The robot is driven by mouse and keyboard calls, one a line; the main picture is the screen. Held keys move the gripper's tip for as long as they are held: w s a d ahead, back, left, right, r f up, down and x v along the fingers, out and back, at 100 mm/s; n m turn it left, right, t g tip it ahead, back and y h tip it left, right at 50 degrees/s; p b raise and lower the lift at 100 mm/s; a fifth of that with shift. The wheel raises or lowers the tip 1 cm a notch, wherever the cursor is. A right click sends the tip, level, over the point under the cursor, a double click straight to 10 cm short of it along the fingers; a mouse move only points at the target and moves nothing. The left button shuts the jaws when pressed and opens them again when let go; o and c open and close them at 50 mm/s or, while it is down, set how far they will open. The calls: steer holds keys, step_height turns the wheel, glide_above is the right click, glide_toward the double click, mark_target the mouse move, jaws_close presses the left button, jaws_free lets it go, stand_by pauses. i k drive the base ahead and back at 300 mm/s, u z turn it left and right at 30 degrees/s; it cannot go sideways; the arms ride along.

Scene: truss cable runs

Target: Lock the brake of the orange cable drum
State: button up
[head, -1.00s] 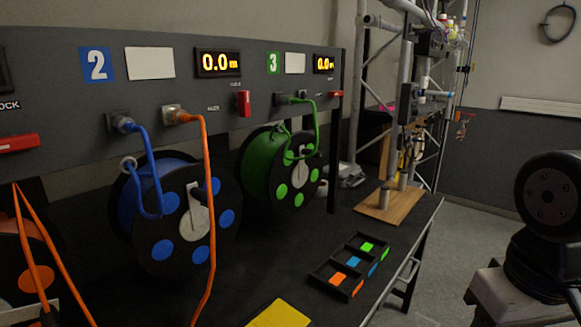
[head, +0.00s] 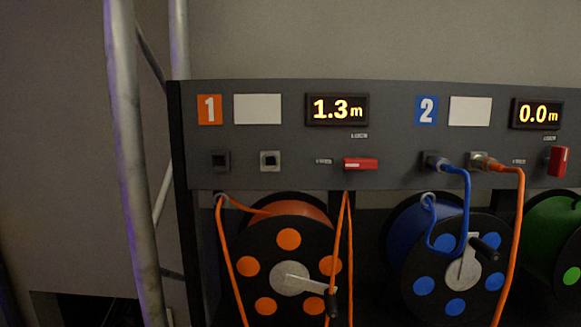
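The orange cable drum (head: 290,235) sits under panel section 1 in the head view, with black flange, orange dots and a grey hub with a crank (head: 331,303). Its lower edge is cut off. Above its right side, the red brake lever (head: 361,163) of section 1 lies horizontal. Small labels stand to its left and above it, too small to read for sure now. Section 1's display (head: 337,109) reads 1.3 m. My gripper is not in view.
The blue drum (head: 425,285) and green drum (head: 568,215) stand to the right. Section 2's red lever (head: 558,161) stands upright. Orange cable (head: 513,240) hangs before the blue drum. Section 1's two sockets (head: 220,161) are empty. A truss pole (head: 135,150) rises at left.

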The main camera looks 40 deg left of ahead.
mark_target(358, 162)
steer(key=u, duration=1.2)
